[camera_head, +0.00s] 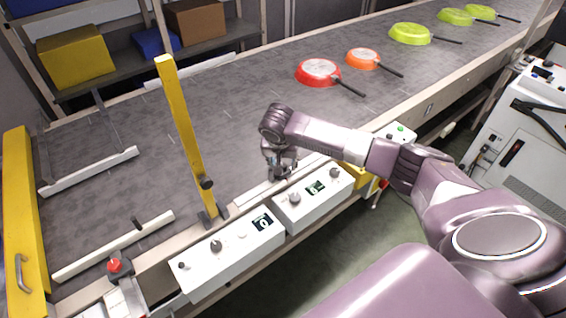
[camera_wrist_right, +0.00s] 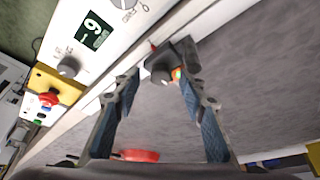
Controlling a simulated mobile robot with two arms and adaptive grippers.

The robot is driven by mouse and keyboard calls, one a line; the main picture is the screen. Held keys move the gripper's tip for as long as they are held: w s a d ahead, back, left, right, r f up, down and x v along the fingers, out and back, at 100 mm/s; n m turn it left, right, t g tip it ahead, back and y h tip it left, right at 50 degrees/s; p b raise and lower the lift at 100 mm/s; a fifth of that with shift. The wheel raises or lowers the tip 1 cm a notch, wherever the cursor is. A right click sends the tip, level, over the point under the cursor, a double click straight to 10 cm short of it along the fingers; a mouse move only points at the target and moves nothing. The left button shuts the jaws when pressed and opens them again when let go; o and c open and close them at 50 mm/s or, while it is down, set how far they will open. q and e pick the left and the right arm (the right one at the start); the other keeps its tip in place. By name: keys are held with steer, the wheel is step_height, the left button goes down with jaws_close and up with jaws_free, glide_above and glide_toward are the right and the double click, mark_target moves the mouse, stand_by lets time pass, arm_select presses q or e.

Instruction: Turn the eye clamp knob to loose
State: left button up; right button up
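A small dark bracket (camera_wrist_right: 186,52) stands at the conveyor's edge in the right wrist view. It carries a round dark grey knob (camera_wrist_right: 161,69), which looks like the eye clamp knob, with a small green and orange spot beside it. My right gripper (camera_wrist_right: 161,78) is open, its two fingers on either side of the knob; I cannot tell whether they touch it. In the head view my right gripper (camera_head: 280,170) points down at the near conveyor rail and largely hides the bracket. The knob's setting is not readable. My left gripper is not in view.
White control boxes (camera_head: 225,252) with dials and displays line the near rail. A yellow post (camera_head: 183,130) stands left of my gripper. Red (camera_head: 318,72), orange (camera_head: 362,58) and green pans lie farther along the grey conveyor belt (camera_head: 130,115). A red button (camera_head: 115,265) is at lower left.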

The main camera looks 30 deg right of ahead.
steer(key=shift+w+f, duration=0.1)
steer(key=shift+f, duration=0.2)
jaws_close()
